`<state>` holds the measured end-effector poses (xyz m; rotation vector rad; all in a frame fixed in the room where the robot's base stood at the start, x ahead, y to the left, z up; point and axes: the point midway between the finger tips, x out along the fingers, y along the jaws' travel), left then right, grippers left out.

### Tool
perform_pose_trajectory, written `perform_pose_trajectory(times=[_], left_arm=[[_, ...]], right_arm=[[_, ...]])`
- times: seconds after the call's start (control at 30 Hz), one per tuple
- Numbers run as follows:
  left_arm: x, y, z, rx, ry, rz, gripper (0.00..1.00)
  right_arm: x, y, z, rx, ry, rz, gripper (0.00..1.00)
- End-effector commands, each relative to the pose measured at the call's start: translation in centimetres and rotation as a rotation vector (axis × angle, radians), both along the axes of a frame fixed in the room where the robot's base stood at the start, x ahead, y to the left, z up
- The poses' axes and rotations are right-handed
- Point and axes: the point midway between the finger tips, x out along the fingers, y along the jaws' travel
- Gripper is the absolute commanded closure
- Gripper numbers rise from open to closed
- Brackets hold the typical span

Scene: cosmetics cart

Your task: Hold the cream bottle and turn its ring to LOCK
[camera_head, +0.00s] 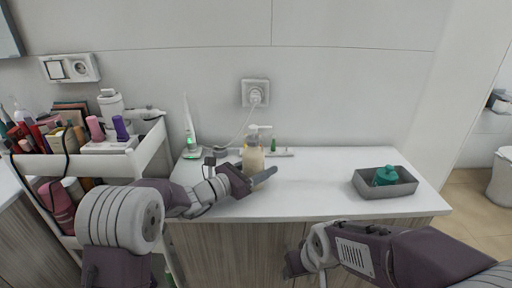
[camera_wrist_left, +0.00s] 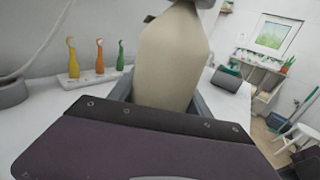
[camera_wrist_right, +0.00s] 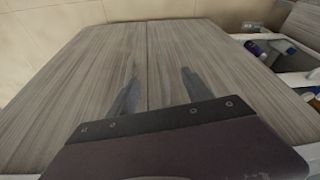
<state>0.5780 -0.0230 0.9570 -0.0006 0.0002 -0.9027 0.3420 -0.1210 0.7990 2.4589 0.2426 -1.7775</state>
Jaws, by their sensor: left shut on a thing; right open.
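The cream bottle (camera_head: 253,160) stands upright on the white counter in the head view, with a pale pump top (camera_head: 259,129). My left gripper (camera_head: 262,177) is shut around the bottle's body from the left. In the left wrist view the cream bottle (camera_wrist_left: 170,58) fills the space between the fingers, and its top is cut off by the frame edge. The ring at its neck is too small or cut off to read its setting. My right gripper (camera_head: 292,262) is low in front of the counter. It shows open and empty in the right wrist view (camera_wrist_right: 158,88), facing the wooden cabinet doors.
The white counter (camera_head: 310,190) is clear between the bottle and a grey tray (camera_head: 388,190) holding a teal bottle (camera_head: 385,175). A toothbrush on a charger (camera_head: 190,130) and a small holder with colored brush heads (camera_wrist_left: 92,75) stand behind. A loaded cart (camera_head: 150,150) is at left.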

Motion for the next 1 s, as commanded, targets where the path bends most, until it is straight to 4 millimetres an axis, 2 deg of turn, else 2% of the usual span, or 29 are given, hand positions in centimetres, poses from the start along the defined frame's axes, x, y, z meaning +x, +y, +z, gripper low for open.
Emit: perform_pose_trajectory(times=[0.03,0.07,0.1,0.2,0.3,0.37,0.43,0.5,0.6,0.8,1.0], left_arm=[[0.0,0.0,0.0,0.0,0.0,0.0,1.0],[0.0,0.0,0.0,0.0,0.0,0.0,1.0],[0.0,0.0,0.0,0.0,0.0,0.0,1.0],[0.0,0.0,0.0,0.0,0.0,0.0,1.0],[0.0,0.0,0.0,-0.001,-0.001,0.0,1.0],[0.0,0.0,0.0,-0.001,-0.001,0.0,1.0],[0.0,0.0,0.1,-0.001,-0.001,0.0,1.0],[0.0,0.0,0.1,0.0,-0.001,0.0,1.0],[0.0,0.0,0.1,-0.001,-0.001,0.0,1.0],[0.0,0.0,0.1,-0.001,-0.001,0.0,1.0],[0.0,0.0,0.1,0.0,-0.001,0.0,1.0]], right_arm=[[1.5,3.2,3.1,0.022,-0.095,0.091,0.41],[2.0,5.1,5.0,0.037,-0.148,0.141,0.41],[2.4,7.5,7.5,0.06,-0.214,0.205,0.41],[2.5,13.3,13.4,0.151,-0.372,0.337,0.41],[4.0,18.0,18.2,0.297,-0.56,0.397,0.41],[5.6,19.1,20.3,0.355,-0.668,0.382,0.41],[7.7,19.4,22.8,0.397,-0.802,0.336,0.41],[9.7,18.8,25.0,0.406,-0.936,0.265,0.41],[11.7,16.9,26.6,0.367,-1.084,0.142,0.41],[12.9,12.8,26.6,0.212,-1.217,-0.049,0.41],[12.9,11.3,26.4,0.151,-1.241,-0.104,0.41]])
